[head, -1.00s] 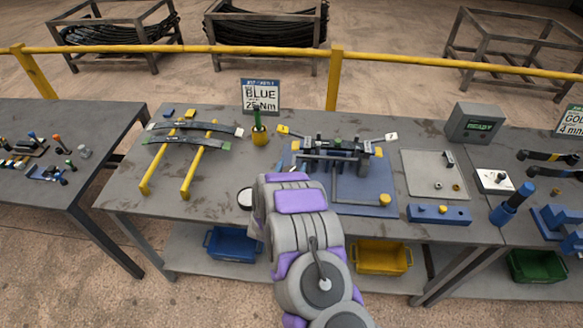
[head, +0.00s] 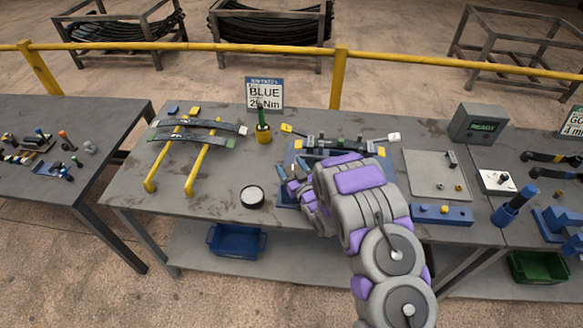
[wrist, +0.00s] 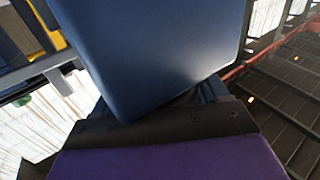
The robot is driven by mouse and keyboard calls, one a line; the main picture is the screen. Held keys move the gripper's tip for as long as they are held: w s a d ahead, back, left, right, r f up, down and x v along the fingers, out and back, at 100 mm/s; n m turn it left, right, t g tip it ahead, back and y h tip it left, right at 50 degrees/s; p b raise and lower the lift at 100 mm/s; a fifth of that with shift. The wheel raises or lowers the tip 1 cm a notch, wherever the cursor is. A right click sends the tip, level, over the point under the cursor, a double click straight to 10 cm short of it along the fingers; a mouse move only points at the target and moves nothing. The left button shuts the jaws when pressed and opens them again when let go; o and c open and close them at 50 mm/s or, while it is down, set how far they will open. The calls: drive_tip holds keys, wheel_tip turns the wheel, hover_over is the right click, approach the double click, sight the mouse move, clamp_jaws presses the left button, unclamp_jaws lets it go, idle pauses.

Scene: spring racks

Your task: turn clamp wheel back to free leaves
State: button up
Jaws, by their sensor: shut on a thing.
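The blue clamp fixture (head: 283,195) stands on the middle bench, partly covered by my arm. A stack of dark leaves (head: 318,152) lies across it, with yellow and green parts along the top. My gripper (head: 291,180) is low at the front left of the fixture, pointing left. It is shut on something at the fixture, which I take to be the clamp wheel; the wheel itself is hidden. In the wrist view a large dark blue slab (wrist: 150,45) fills the middle and hides the grip.
Two leaves (head: 205,133) rest on yellow rails (head: 196,170) at the left. A white-topped round pot (head: 252,196) stands near my gripper. A green-handled tool stands in a yellow cup (head: 263,134). A blue block (head: 442,214) and grey display box (head: 478,123) are at the right.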

drive_tip(key=shift+r+n+g+y, duration=0.1)
drive_tip(key=shift+n+g+y, duration=0.45)
drive_tip(key=shift+y, duration=0.25)
drive_tip(key=shift+a+r+n, duration=0.1)
drive_tip(key=shift+n, duration=0.15)
drive_tip(key=o, duration=1)
drive_tip(key=shift+c, duration=0.2)
drive_tip(key=v, duration=1.7)
drive_tip(key=shift+d+f, duration=0.25)
drive_tip(key=shift+d, duration=0.1)
